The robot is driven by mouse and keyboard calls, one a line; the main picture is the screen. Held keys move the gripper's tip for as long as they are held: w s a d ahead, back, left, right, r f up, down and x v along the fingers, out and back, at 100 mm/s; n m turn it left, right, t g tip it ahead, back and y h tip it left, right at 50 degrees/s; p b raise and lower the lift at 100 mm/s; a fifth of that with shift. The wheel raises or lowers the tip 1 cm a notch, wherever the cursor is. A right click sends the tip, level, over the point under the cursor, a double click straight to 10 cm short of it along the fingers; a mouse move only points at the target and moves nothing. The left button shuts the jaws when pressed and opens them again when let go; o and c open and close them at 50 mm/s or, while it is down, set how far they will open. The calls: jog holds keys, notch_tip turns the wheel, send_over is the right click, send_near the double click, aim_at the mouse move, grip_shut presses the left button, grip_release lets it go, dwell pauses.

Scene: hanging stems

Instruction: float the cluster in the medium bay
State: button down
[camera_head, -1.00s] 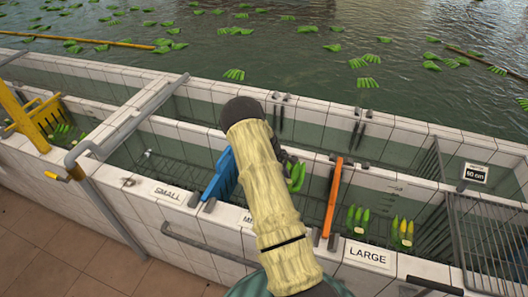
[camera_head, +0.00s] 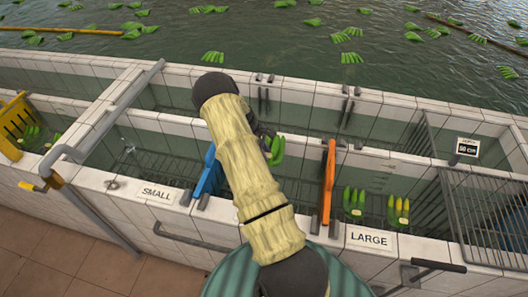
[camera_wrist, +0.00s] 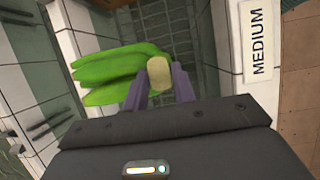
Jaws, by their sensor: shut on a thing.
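The cluster of green bananas (camera_head: 277,150) hangs from my gripper, over the medium bay between the blue divider (camera_head: 208,172) and the orange divider (camera_head: 328,185). In the wrist view the cluster (camera_wrist: 110,72) points left, and my gripper (camera_wrist: 160,88) is shut on its pale crown. In the head view my arm hides most of the gripper and the MEDIUM sign. The sign (camera_wrist: 259,42) is readable in the wrist view at right. I cannot tell whether the cluster touches the water.
Green and yellow-tipped clusters (camera_head: 397,208) sit in the large bay, with the LARGE sign (camera_head: 369,240) on the front wall. The SMALL sign (camera_head: 157,192) is left. A grey grate (camera_head: 485,215) stands at right. Tiled walls (camera_head: 130,185) edge the bays.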

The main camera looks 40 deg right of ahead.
jog(key=shift+b+x, duration=0.45)
jog(key=shift+x, duration=0.5)
jog(key=shift+w+a+f+b, duration=0.15)
jog(key=shift+f+b, duration=0.15)
jog(key=shift+f, duration=0.25)
jog(key=shift+w+a+f+b, duration=0.1)
jog(key=shift+f+b, duration=0.15)
jog(key=shift+f, duration=0.35)
jog(key=shift+a+b+x, duration=0.2)
jog(key=shift+b+x, duration=0.35)
jog(key=shift+x, duration=0.45)
notch_tip(320, 180, down, 19)
jog(key=b, duration=1.1)
jog(key=shift+f, duration=0.15)
jog(key=shift+w+f+b, duration=0.1)
jog(key=shift+f+b, duration=0.9)
jog(key=shift+b, duration=0.2)
